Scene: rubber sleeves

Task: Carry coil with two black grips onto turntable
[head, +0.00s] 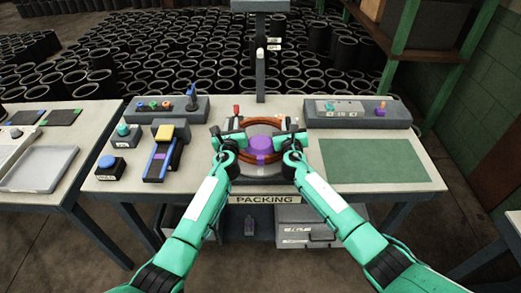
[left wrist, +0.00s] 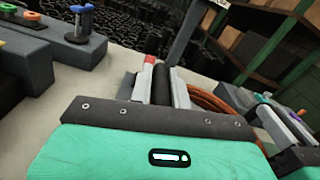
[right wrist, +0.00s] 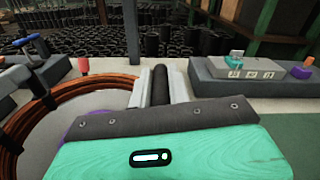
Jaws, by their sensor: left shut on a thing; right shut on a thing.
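The copper-coloured coil (head: 265,122) is over the round grey turntable (head: 262,179); I cannot tell whether it touches it. The coil also shows in the right wrist view (right wrist: 75,88) and partly in the left wrist view (left wrist: 215,99). A purple piece (head: 261,146) is at the middle of the turntable. My left gripper (head: 219,139) is shut on the coil's left black grip (left wrist: 160,85). My right gripper (head: 298,141) is shut on its right black grip (right wrist: 160,83). The gripper bodies hide the near parts of the coil in both wrist views.
A red-topped peg (head: 236,109) stands behind the coil. A grey post (head: 260,60) rises at the back. Grey control boxes (head: 358,113) stand at back right and left. A green mat (head: 373,160) lies clear at right. A blue-and-yellow device (head: 163,150) is at left.

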